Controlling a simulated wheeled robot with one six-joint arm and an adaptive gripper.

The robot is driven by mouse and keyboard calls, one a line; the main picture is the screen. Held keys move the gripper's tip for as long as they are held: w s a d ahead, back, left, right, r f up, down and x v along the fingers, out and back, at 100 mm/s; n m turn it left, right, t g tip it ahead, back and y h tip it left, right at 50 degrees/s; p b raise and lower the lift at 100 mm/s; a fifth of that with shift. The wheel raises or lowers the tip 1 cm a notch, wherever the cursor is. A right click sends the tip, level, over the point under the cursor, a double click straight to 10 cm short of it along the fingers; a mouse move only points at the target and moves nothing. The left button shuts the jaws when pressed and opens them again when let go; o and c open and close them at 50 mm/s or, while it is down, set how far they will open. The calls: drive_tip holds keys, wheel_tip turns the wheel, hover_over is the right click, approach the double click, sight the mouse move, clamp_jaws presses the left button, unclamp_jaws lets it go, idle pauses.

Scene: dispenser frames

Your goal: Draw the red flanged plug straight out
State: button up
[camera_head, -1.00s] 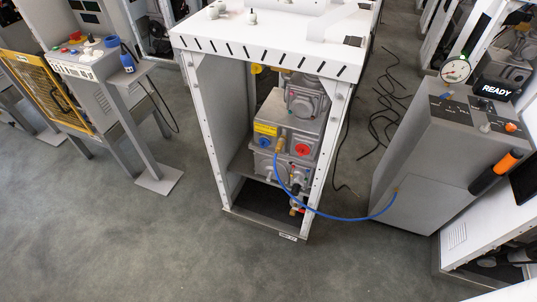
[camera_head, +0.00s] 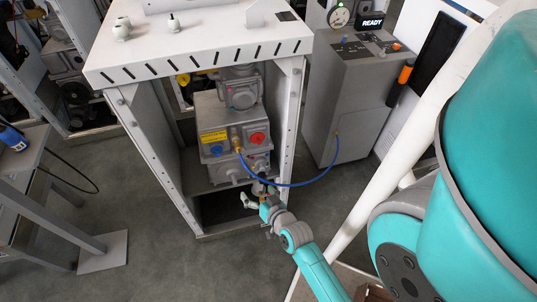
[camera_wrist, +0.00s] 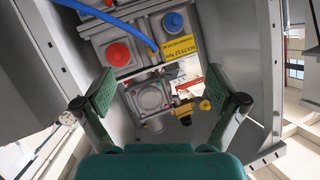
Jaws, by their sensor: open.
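The red flanged plug (camera_head: 258,138) is seated in the front face of the grey metal housing (camera_head: 212,115) inside the white dispenser frame. It also shows in the wrist view (camera_wrist: 118,54), at the upper left between the finger pads. My gripper (camera_head: 256,196) is in front of the frame, below the red plug and apart from it. In the wrist view my gripper (camera_wrist: 155,92) has its two green pads spread wide with nothing between them. A blue plug (camera_head: 216,150) sits left of the red one in the head view.
A blue hose (camera_head: 290,185) runs from a brass fitting on the housing, close to the red plug, to the grey console (camera_head: 335,100) at the right. A yellow label (camera_head: 214,136) is above the blue plug. The frame's side posts (camera_head: 287,120) flank the opening.

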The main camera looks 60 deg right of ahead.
sight(260, 143)
drive_tip(key=w+d+m+g+h, duration=0.1)
drive_tip(key=w+d+m, duration=0.2)
drive_tip(key=d, duration=1.3)
drive_tip(key=x, duration=1.1)
drive_tip(key=shift+d+r, duration=0.25)
drive_tip(key=shift+r, duration=0.1)
drive_tip(key=c, duration=1.2)
drive_tip(key=shift+s+a, duration=0.1)
drive_tip(key=shift+s, duration=0.05)
drive_tip(key=shift+s+a, duration=0.85)
drive_tip(key=shift+a, duration=0.2)
drive_tip(key=shift+s+a, duration=0.9)
drive_tip(key=shift+a, duration=0.15)
